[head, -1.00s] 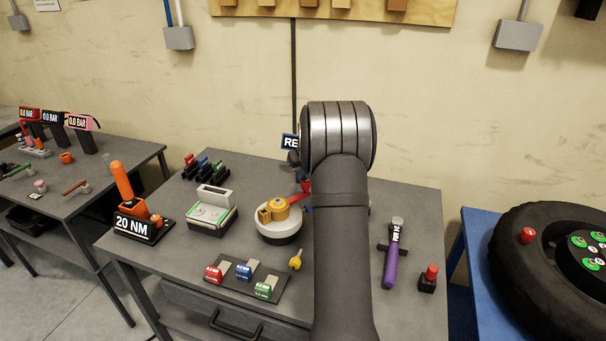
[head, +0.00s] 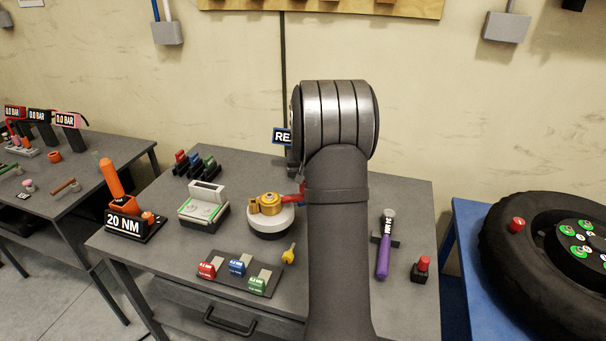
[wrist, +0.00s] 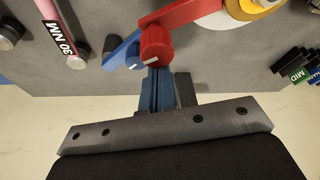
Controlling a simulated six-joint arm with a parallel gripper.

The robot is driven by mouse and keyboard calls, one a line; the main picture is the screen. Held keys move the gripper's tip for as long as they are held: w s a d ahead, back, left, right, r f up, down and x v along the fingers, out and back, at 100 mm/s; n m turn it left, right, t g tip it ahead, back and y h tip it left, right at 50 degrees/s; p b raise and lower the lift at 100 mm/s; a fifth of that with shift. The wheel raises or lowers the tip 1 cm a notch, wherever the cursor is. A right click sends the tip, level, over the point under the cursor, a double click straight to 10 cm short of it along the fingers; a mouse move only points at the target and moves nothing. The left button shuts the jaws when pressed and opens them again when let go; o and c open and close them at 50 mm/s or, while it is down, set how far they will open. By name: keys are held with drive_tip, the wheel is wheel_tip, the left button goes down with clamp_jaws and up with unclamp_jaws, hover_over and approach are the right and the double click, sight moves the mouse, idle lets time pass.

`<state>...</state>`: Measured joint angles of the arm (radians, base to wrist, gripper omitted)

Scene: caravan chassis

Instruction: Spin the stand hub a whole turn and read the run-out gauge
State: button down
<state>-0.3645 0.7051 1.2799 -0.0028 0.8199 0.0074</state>
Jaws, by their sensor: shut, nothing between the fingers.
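The stand hub (head: 268,200) is a brass-coloured part on a round white base (head: 270,222), in the middle of the bench in the head view. A red arm (head: 292,197) reaches from it to the right, behind my arm. In the wrist view the hub's yellow and white edge (wrist: 248,10) shows at the top right, and the red arm ends in a round red knob (wrist: 157,42). My gripper (wrist: 156,76) is shut and empty, its blue fingers close to the knob; I cannot tell whether they touch. A sign reading "RE" (head: 282,137) is partly hidden by my arm. No gauge reading is visible.
A grey device (head: 203,205) stands left of the hub, and a tray of coloured blocks (head: 240,272) lies in front. A yellow key-like piece (head: 288,254) is close by. A purple-handled tool (head: 384,255) and red button (head: 422,268) are to the right.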

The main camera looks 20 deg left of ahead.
drive_tip(key=shift+s+d, duration=0.15)
idle(0.3)
drive_tip(key=w+a, duration=0.1)
drive_tip(key=w, duration=0.3)
drive_tip(key=a+v, duration=0.1)
drive_tip(key=v, duration=0.9)
drive_tip(key=shift+d, duration=0.4)
drive_tip(key=shift+s, duration=0.1)
wheel_tip(320, 180, down, 9)
drive_tip(key=shift+s+f, duration=0.25)
drive_tip(key=shift+s, duration=0.05)
